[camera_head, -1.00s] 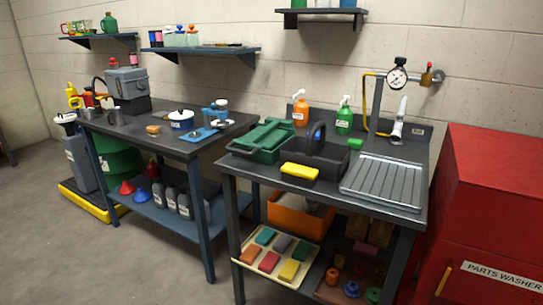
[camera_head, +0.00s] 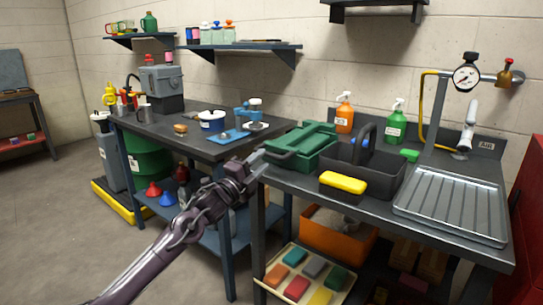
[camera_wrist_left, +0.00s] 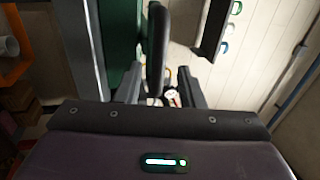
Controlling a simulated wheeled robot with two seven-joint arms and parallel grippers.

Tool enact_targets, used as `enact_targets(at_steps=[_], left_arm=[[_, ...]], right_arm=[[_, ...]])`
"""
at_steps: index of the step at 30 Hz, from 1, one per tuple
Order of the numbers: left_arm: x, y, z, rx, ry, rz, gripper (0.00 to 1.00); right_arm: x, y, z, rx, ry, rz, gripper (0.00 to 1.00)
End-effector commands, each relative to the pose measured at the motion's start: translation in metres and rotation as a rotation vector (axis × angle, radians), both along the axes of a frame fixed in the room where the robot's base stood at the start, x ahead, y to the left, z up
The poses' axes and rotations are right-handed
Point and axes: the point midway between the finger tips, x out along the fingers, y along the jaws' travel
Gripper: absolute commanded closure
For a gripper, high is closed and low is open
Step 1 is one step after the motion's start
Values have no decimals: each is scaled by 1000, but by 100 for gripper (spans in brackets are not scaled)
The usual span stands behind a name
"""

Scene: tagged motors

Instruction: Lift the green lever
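I cannot make out a clear green lever. A green box (camera_head: 303,146) lies on the right workbench, with a dark bar handle (camera_head: 279,154) at its left end. My left gripper (camera_head: 257,160) is at the bench's left edge, just left of the green box. In the left wrist view its two fingers (camera_wrist_left: 159,92) are apart, with a dark upright bar (camera_wrist_left: 158,45) between them in the picture. The green box (camera_wrist_left: 120,35) shows beside it. Whether they touch is unclear. My right gripper is not in view.
On the right bench (camera_head: 380,222) are a black caddy (camera_head: 385,178), a yellow sponge (camera_head: 343,182), spray bottles (camera_head: 394,128) and a ridged drain tray (camera_head: 450,206). A gauge (camera_head: 466,77) and tap are behind.

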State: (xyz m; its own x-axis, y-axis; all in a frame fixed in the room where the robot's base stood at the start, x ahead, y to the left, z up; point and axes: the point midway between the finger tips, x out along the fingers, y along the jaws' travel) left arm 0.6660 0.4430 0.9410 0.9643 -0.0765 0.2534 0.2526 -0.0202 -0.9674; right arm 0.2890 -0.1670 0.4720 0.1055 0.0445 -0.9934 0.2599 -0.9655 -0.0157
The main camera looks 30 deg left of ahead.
Motion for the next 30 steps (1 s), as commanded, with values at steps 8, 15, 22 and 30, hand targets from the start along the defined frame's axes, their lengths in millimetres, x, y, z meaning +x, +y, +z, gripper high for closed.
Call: enact_targets(at_steps=[8, 15, 22, 30], left_arm=[[33, -2, 9, -4, -1, 1, 65], [44, -4, 10, -2, 3, 0, 65], [45, -4, 10, -2, 3, -1, 65], [45, -3, 10, -2, 3, 0, 96]], right_arm=[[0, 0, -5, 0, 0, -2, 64], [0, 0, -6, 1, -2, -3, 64], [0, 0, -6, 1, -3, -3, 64], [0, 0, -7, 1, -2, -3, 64]])
